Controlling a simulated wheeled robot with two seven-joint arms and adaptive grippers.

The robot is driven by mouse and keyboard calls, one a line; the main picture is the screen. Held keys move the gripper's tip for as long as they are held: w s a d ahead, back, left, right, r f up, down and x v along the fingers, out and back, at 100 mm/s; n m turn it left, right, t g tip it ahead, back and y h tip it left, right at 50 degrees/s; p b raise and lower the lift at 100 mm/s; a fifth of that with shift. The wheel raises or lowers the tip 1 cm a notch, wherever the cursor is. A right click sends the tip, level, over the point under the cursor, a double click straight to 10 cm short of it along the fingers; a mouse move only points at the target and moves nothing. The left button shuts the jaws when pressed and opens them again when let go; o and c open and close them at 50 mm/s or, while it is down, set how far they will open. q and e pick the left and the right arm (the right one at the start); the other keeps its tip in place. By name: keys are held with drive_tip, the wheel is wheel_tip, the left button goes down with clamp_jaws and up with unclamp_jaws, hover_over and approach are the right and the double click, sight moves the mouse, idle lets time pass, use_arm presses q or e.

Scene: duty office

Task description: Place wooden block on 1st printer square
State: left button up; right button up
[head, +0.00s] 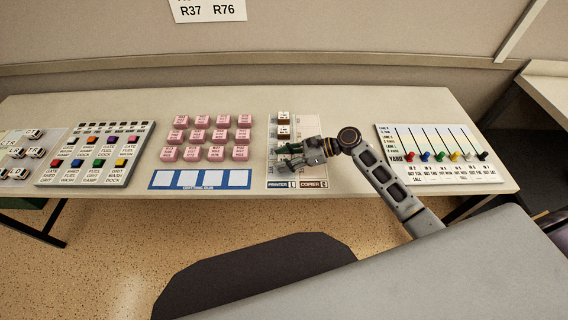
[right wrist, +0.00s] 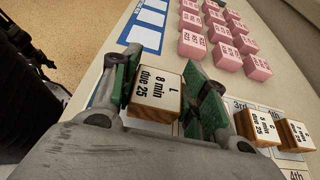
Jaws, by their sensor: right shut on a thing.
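The board (head: 309,124) has a printer column on the left and a copier column on the right. My right gripper (head: 284,156) is over the near half of the printer column. In the right wrist view, its green-padded fingers are shut on a wooden block (right wrist: 157,94) with a white top reading "L 8 min due 25". I cannot tell whether that block touches the board. Two other wooden blocks (head: 283,117) (head: 283,131) stand at the far end of the printer column. The 1st printer square is not clearly visible, with the gripper over that area. My left gripper is out of view.
Several pink blocks (head: 200,135) stand left of the board, behind a blue-framed strip (head: 199,179) of empty white squares. A panel with coloured sliders (head: 439,154) is on the right. A panel of coloured buttons (head: 97,153) is on the left.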

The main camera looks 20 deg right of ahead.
drive_tip(key=shift+f, duration=1.3)
drive_tip(key=o, duration=1)
drive_tip(key=shift+f, duration=0.1)
drive_tip(key=shift+o, duration=0.2)
